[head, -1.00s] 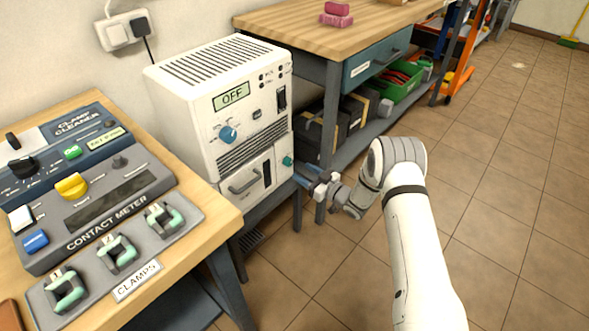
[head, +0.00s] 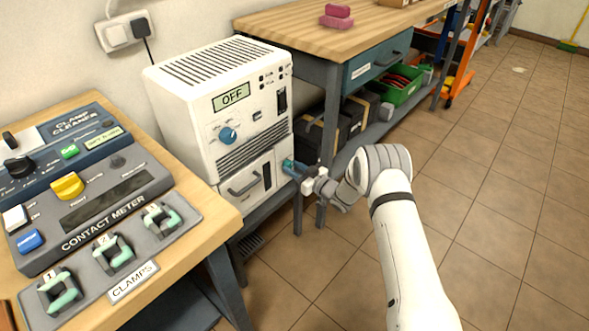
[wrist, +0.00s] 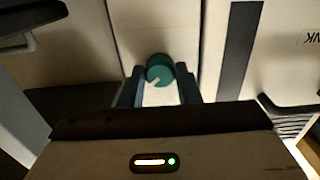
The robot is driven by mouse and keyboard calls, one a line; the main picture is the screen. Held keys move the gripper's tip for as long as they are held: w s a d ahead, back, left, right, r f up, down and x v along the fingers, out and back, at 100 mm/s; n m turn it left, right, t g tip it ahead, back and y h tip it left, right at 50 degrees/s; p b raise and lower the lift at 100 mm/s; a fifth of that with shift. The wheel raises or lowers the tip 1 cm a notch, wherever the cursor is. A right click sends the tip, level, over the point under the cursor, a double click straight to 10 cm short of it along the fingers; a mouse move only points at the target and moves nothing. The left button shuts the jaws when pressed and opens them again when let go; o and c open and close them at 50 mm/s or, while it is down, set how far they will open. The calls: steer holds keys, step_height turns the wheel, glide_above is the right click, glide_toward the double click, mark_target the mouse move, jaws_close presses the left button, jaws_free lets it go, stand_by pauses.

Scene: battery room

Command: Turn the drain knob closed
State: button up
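The drain knob (wrist: 160,69) is a round teal knob on the white machine's front, with a pale pointer mark towards its lower left in the wrist view. In the head view it sits at the machine's lower right and is largely hidden by my gripper (head: 291,167). In the wrist view my gripper (wrist: 160,72) is open, with one dark finger on each side of the knob. The fingertips are very close to the knob's sides; I cannot tell whether they touch. The white machine (head: 220,105) shows OFF on its display.
A drawer handle (head: 244,184) is left of the knob on the machine's front. A bench with a contact meter (head: 110,203) and clamps stands at the left. A workbench (head: 330,38) stands behind my arm.

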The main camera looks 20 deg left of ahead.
steer(key=c, duration=0.4)
steer(key=shift+c, duration=0.2)
steer(key=shift+f+n+b, duration=0.1)
steer(key=shift+n+b, duration=0.2)
steer(key=shift+b, duration=0.05)
steer(key=n+b, duration=0.3)
steer(key=shift+n, duration=0.3)
steer(key=n+b, duration=0.5)
steer(key=shift+a+n, duration=0.1)
steer(key=shift+n, duration=0.2)
steer(key=n+b, duration=0.3)
steer(key=n, duration=0.1)
steer(key=shift+r+n+b, duration=0.15)
steer(key=shift+n+b, duration=0.15)
steer(key=shift+n, duration=0.7)
steer(key=shift+r+n+b, duration=0.1)
steer(key=shift+n+b, duration=0.2)
steer(key=shift+n, duration=0.7)
